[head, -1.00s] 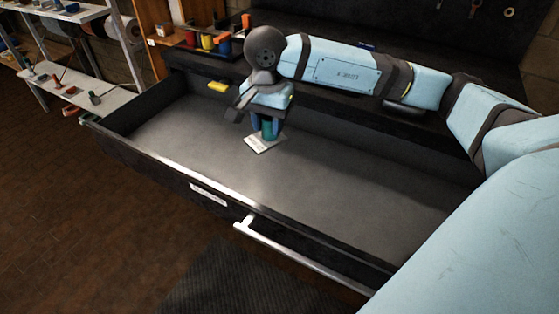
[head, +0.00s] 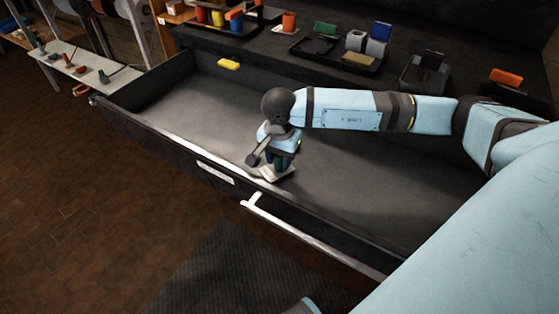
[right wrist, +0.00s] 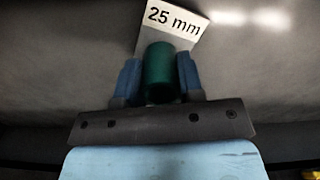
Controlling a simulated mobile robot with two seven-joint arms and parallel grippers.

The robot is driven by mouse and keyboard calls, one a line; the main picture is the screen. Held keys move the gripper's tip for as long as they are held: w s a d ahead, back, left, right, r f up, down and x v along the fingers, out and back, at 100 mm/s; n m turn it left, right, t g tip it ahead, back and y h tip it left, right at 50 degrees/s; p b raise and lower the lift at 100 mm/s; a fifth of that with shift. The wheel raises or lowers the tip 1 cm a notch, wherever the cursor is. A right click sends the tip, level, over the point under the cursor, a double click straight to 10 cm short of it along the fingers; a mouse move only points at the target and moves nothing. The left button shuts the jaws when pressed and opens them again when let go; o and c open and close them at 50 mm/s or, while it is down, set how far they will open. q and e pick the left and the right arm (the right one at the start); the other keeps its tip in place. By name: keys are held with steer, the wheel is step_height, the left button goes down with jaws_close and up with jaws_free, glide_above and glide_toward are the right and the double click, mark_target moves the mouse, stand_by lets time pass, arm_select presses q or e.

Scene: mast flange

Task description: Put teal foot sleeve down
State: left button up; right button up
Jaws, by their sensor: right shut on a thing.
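My right gripper (head: 279,158) is shut on the teal foot sleeve (right wrist: 159,70), with one blue finger on each side of it in the right wrist view. The sleeve is mostly hidden by the gripper in the head view. A white card marked "25 mm" (right wrist: 172,22) shows at the sleeve's far end; it also shows below the gripper in the head view (head: 274,174). The gripper is inside the open drawer (head: 190,115), near its front wall. I cannot tell whether sleeve or card touches the drawer floor. My left gripper is not in view.
A yellow block (head: 229,63) is at the drawer's back edge. The worktop behind holds a tray (head: 335,50) with several parts, a dark bin (head: 425,73) and an orange piece (head: 506,76). The drawer floor left of my gripper is clear. A metal handle (head: 310,235) runs along the front.

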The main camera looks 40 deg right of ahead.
steer(key=shift+f, duration=0.5)
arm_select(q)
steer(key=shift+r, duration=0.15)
arm_select(e)
steer(key=shift+f, duration=0.15)
steer(key=o, duration=1.1)
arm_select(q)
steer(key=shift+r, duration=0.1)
